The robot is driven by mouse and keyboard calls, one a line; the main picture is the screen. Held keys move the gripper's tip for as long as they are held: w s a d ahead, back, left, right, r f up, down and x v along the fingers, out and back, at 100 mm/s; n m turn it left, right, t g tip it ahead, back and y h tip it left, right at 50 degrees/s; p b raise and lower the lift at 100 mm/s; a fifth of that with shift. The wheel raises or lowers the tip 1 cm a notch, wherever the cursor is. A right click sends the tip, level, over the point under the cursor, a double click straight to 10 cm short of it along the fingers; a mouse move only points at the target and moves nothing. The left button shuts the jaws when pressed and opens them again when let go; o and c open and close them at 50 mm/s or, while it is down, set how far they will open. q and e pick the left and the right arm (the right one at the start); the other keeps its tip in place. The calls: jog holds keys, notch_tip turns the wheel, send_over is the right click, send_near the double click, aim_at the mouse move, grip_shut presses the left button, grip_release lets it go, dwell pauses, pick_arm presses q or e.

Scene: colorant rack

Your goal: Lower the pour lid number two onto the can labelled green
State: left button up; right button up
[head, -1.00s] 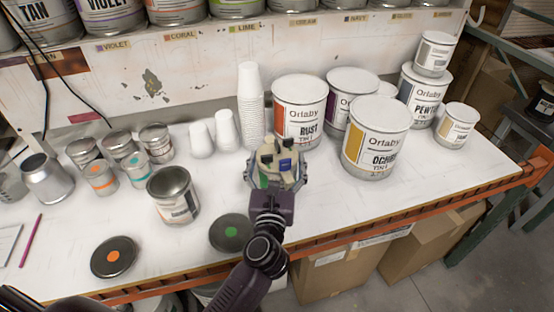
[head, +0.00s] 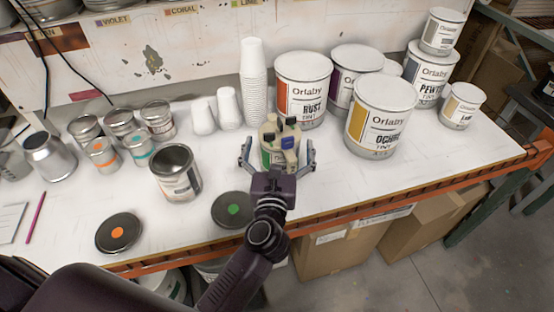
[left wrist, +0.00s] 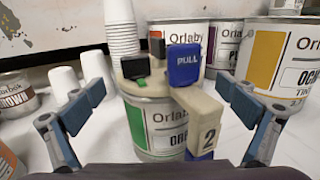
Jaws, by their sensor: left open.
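The beige pour lid (head: 268,127), with black parts and a blue PULL tab, sits on top of the can with a green stripe (head: 283,160). In the left wrist view the lid (left wrist: 203,105) shows a tag marked 2. The can (left wrist: 158,140) stands upright under it, its name partly hidden behind the tag. The lid looks about level; I cannot tell whether it is fully seated. My left gripper (head: 278,156) is open, one finger on each side of the can, with gaps between the fingers and lid. My right gripper is not in view.
Paper cups (head: 253,85) stand behind the can. The Rust can (head: 301,95) and Ochre can (head: 380,120) are behind and right. A flat lid with a green dot (head: 232,211) lies in front-left. An open can (head: 176,173) stands left. The front edge is close.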

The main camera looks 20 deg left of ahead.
pick_arm(q)
jog(key=v, duration=1)
jog(key=shift+s, duration=0.25)
jog(key=shift+d, duration=0.15)
